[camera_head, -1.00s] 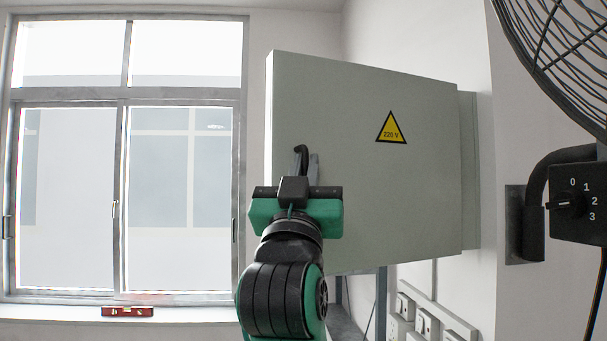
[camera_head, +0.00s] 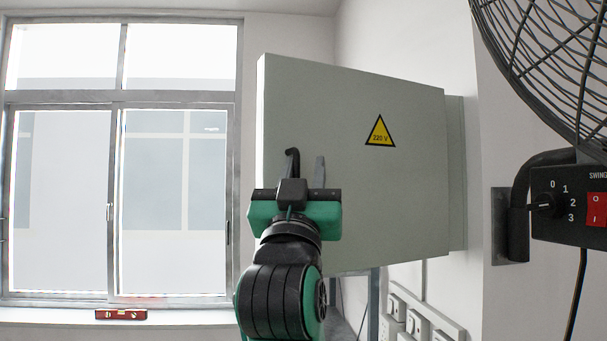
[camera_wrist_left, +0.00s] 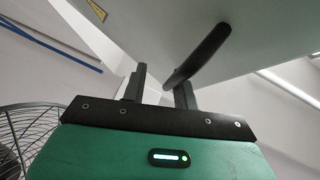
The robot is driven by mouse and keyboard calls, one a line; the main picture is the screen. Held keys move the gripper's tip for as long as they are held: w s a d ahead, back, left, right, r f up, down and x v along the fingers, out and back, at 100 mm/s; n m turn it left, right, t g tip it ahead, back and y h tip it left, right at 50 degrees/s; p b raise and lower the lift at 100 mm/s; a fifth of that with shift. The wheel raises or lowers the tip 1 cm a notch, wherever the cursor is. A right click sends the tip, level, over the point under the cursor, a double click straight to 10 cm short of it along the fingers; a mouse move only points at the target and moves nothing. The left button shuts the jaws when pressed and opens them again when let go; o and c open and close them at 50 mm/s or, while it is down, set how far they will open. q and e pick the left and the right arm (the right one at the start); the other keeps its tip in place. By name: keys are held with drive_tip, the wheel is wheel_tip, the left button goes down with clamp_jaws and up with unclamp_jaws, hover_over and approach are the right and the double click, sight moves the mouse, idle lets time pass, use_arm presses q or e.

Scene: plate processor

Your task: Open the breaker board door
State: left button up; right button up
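The grey breaker board door (camera_head: 400,195) stands out from the right wall in the head view, its outer face and yellow 220 V sign (camera_head: 380,132) toward me. The cabinet's inside is hidden behind it. The black door handle (camera_head: 292,160) is near its free left edge. My left gripper (camera_head: 306,172) is at the handle. In the left wrist view, the left gripper (camera_wrist_left: 160,90) has its two fingers clearly apart. The handle (camera_wrist_left: 205,52) slants down to the right-hand finger; whether they touch I cannot tell. My right gripper is not in view.
A black fan (camera_head: 555,50) with a control box (camera_head: 570,205) is mounted at the right. Wall sockets (camera_head: 418,322) are below the cabinet. A window (camera_head: 120,160) fills the left, with a red level (camera_head: 120,314) on its sill. Space left of the door looks clear.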

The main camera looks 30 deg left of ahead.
use_arm(q)
drive_tip(key=shift+s+r, duration=0.15)
drive_tip(key=shift+s, duration=0.1)
drive_tip(key=b+v, duration=0.6)
drive_tip(key=v, duration=0.7)
drive_tip(key=shift+f+b, duration=0.35)
drive_tip(key=shift+f, duration=0.1)
drive_tip(key=shift+d, duration=0.1)
